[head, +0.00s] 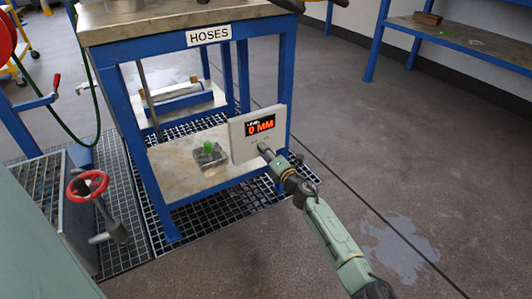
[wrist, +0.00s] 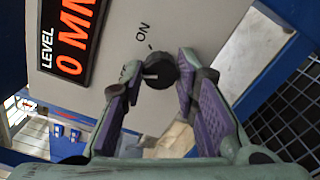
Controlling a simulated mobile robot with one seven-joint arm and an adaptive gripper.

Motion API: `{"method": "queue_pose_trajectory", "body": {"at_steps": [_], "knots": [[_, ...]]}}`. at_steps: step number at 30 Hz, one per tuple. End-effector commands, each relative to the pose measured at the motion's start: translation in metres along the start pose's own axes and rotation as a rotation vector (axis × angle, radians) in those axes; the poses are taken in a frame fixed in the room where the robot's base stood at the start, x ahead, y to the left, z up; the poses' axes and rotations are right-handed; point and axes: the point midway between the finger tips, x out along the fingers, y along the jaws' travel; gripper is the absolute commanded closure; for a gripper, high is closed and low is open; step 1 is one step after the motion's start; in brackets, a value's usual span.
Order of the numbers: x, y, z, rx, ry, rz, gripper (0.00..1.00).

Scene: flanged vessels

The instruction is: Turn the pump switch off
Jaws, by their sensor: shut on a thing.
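The pump switch is a black round knob (wrist: 158,70) on a pale panel (wrist: 120,35), below the word ON in the wrist view. A white mark shows on the knob's left side, away from ON; another label left of it is mostly hidden by a finger. My gripper (wrist: 161,68) has its purple-padded fingers on either side of the knob and is shut on it. In the head view my gripper (head: 267,152) is at the lower part of the panel (head: 241,148) and hides the knob.
The panel is at the front right of a blue-framed bench (head: 288,80) labelled HOSES. A small block with a green top (head: 209,150) sits on its lower shelf. A red handwheel (head: 87,186) stands at the left. The floor at right is open, with a wet patch (head: 395,245).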

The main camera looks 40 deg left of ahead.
Motion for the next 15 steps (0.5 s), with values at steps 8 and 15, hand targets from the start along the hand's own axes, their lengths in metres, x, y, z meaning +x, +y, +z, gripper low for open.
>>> {"method": "queue_pose_trajectory", "body": {"at_steps": [8, 15], "knots": [[0.0, -0.0005, -0.0003, -0.179, 0.0, 0.0, 1.0], [0.0, -0.0003, -0.0003, -0.263, 0.0, 0.0, 1.0]]}}
